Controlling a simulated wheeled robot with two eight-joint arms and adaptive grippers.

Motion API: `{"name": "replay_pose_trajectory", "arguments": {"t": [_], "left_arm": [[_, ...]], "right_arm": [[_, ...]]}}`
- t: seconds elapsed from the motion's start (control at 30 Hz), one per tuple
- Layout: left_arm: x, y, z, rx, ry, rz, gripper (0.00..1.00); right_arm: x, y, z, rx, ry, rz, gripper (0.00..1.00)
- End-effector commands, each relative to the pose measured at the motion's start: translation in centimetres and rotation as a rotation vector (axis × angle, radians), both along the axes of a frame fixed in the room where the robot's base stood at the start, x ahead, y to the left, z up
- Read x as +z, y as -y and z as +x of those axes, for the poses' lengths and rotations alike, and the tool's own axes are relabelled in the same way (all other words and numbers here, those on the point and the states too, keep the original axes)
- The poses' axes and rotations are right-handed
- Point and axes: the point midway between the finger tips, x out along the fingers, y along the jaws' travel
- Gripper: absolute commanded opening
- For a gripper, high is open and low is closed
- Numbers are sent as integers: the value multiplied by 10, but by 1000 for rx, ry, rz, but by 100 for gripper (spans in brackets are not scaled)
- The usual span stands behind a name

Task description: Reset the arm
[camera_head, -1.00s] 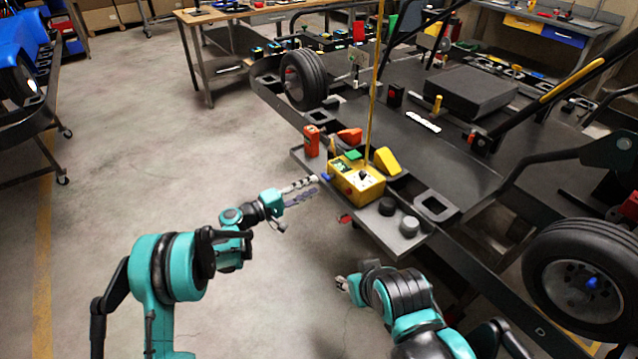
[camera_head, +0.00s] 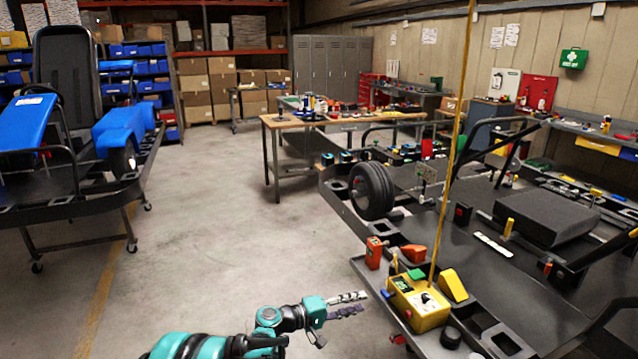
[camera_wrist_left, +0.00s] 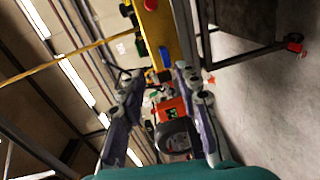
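My left arm comes in at the bottom of the head view, teal and black. Its gripper (camera_head: 348,304) points right toward the side shelf of the kart stand and stands just left of the yellow control box (camera_head: 418,304). The two fingers are apart with nothing between them. In the left wrist view the gripper (camera_wrist_left: 158,80) also shows spread fingers, with the yellow box (camera_wrist_left: 160,35) and an orange-red item beyond. My right arm and gripper are outside both current views.
The kart stand (camera_head: 480,222) fills the right, with a wheel (camera_head: 372,190), an orange item (camera_head: 374,254) and a yellow wedge (camera_head: 453,285). A blue kart (camera_head: 127,128) stands at left. A wooden-topped workbench (camera_head: 345,119) is behind. The grey floor between is clear.

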Motion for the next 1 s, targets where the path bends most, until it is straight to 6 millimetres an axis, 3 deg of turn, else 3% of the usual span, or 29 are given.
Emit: {"name": "replay_pose_trajectory", "arguments": {"t": [0.03,0.2,0.43,0.67,0.8,1.0], "left_arm": [[13,-8,-9,12,6,56,33],[41,-41,-45,51,35,285,33],[62,-101,-113,102,75,594,33],[61,-171,-195,148,114,903,33],[51,-216,-247,171,139,1091,33],[33,-269,-305,193,169,1314,33]], "right_arm": [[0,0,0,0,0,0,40],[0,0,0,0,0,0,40],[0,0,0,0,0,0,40],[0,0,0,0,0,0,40],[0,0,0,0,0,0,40],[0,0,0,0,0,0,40]]}}
